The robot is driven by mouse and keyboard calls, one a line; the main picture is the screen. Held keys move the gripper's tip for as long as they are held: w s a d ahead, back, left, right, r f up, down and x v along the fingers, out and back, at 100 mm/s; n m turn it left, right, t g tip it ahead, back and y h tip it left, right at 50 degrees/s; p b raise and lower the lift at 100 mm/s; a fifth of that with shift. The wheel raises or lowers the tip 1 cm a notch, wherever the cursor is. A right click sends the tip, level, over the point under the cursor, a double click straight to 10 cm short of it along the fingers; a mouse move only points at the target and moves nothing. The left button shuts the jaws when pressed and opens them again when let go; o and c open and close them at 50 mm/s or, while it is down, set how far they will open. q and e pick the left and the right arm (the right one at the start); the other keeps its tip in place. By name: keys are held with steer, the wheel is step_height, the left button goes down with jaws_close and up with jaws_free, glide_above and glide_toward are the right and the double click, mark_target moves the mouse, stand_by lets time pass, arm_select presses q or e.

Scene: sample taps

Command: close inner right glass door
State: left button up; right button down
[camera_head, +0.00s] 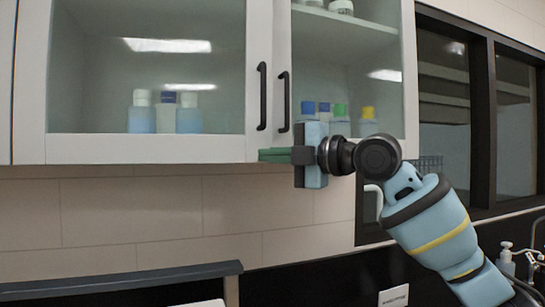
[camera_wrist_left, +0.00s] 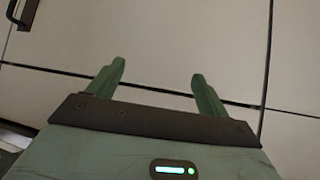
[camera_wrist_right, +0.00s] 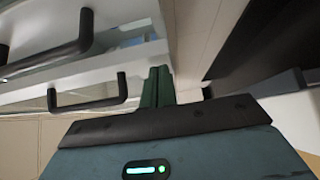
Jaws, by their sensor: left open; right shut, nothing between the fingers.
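The right glass door (camera_head: 281,45) of the white wall cabinet has a black bar handle (camera_head: 284,102) near its left edge. It meets the left door closely in the head view; I cannot tell whether a small gap remains. My right gripper (camera_head: 264,155) is shut and empty at the doors' bottom edge, its tips just below the handles. In the right wrist view, its closed green fingers (camera_wrist_right: 158,74) point up beside a white panel, with two black handles to the left; contact is unclear. My left gripper (camera_wrist_left: 157,75) is open and empty before pale panels, outside the head view.
The left glass door (camera_head: 140,148) has its own black handle (camera_head: 262,96). Bottles stand on the shelves behind the glass. A dark-framed window (camera_head: 484,110) is to the right, and a dark ledge (camera_head: 120,280) lies below left. A pale tiled wall runs under the cabinet.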

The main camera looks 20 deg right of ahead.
steer(key=shift+n+g+y, duration=0.4)
steer(key=shift+g, duration=0.1)
steer(key=w, duration=0.1)
steer(key=w+b, duration=0.1)
steer(key=w, duration=0.2)
steer(key=shift+w+d+f, duration=0.15)
steer(key=shift+w+f, duration=0.15)
steer(key=shift+f, duration=0.05)
arm_select(q)
steer(key=s, duration=0.1)
steer(key=s+f, duration=0.1)
steer(key=f, duration=0.1)
steer(key=shift+s+d+f+g+b, duration=0.2)
steer(key=shift+s+d+g+b, duration=0.1)
steer(key=shift+s+b, duration=0.1)
arm_select(e)
steer(key=shift+d+r+n+y, duration=0.2)
steer(key=shift+r+n+y, duration=0.1)
steer(key=shift+r+y, duration=0.15)
arm_select(q)
steer(key=shift+d, duration=0.1)
